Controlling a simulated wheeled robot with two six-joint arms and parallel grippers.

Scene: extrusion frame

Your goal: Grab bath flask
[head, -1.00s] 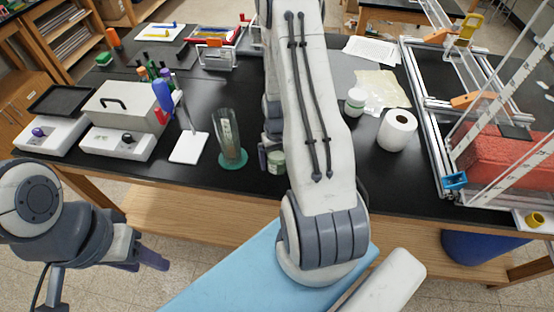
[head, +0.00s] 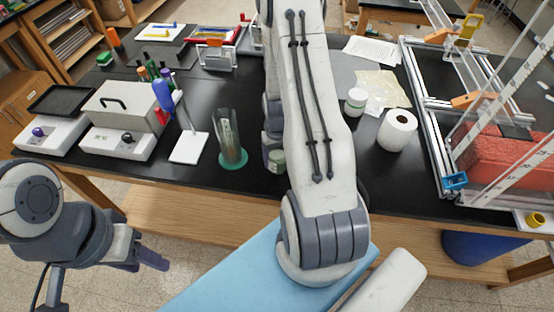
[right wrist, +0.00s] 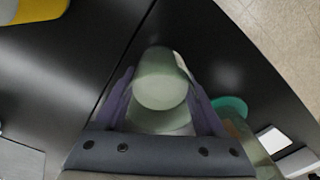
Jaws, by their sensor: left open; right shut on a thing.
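A pale green, rounded flask (right wrist: 160,82) sits between the two purple fingers of my right gripper (right wrist: 162,92) in the right wrist view. The gripper is shut on it. In the head view a small part of the pale green flask (head: 277,161) shows at the left edge of my right arm, near the table's front. My arm hides most of the right gripper there, and I cannot tell if the flask touches the table. My left gripper (head: 143,262) is open and empty, low in front of the table at the left.
A clear glass cylinder (head: 228,135) stands on a green disc (head: 233,165) just left of the flask. A white stand (head: 188,148) and grey-white boxes are further left. A white roll (head: 396,131), a white jar (head: 355,102) and an extrusion frame (head: 425,110) are on the right.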

